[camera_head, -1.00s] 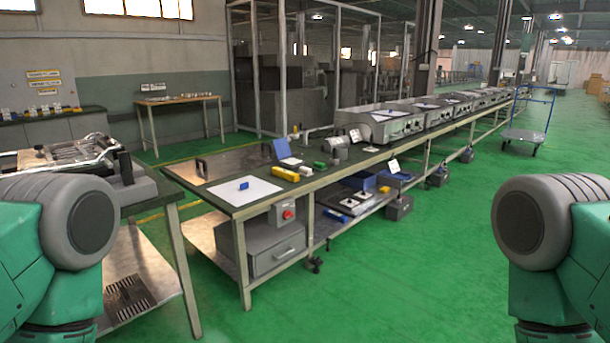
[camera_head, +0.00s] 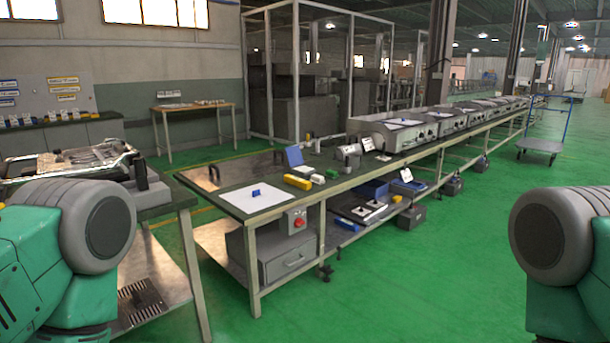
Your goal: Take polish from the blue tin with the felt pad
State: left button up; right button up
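A small blue object (camera_head: 256,193) stands on a white sheet (camera_head: 238,202) at the near end of the long workbench (camera_head: 262,214). Behind it is a blue piece with a raised lid-like panel (camera_head: 295,156). I cannot tell which of these is the blue tin. A yellow block (camera_head: 297,182) and a small green item (camera_head: 332,174) lie near them. I cannot make out a felt pad for certain. Neither of my grippers is in view; only upper parts of my arms show at the left and right edges, well apart from the bench.
A second table with a metal fixture (camera_head: 75,160) is close on the left. A grey drawer box with a red button (camera_head: 299,222) is under the bench's near end. The green floor (camera_head: 430,270) right of the bench is clear. A blue trolley (camera_head: 540,145) stands farther off.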

aim_at(315, 179)
jog(key=i+l+z, duration=0.35)
jog(key=i, duration=0.45)
jog(key=i+z, duration=0.35)
jog(key=i, duration=0.5)
jog(key=i+u, duration=0.1)
jog(key=i, duration=0.4)
jog(key=i+l+u, duration=0.15)
jog(key=i, duration=0.35)
jog(key=i+u, duration=0.1)
jog(key=i, duration=0.4)
jog(key=i+l+u, duration=0.15)
jog(key=i, duration=0.3)
jog(key=l, duration=0.1)
